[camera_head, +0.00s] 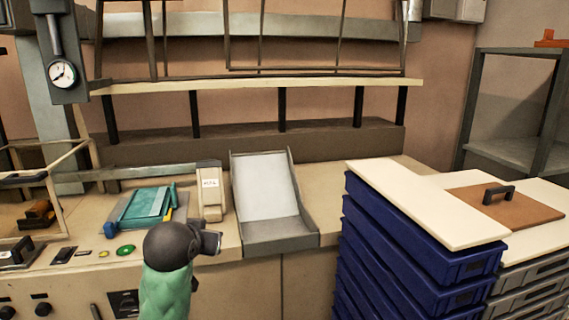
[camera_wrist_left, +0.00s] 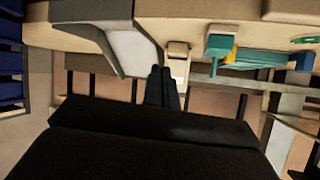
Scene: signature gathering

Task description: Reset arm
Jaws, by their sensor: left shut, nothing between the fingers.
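My left arm, with a green sleeve and a dark wrist, comes up from the bottom of the head view. Its gripper (camera_head: 211,242) is in front of the workbench, just left of the grey sloped tray (camera_head: 270,195). In the left wrist view, where the scene appears upside down, the two dark fingers of the left gripper (camera_wrist_left: 162,72) are together and hold nothing. My right gripper is not in view.
A small beige device (camera_head: 210,190) and a teal press-like item (camera_head: 148,205) stand on the bench. Buttons line the bench's left front.

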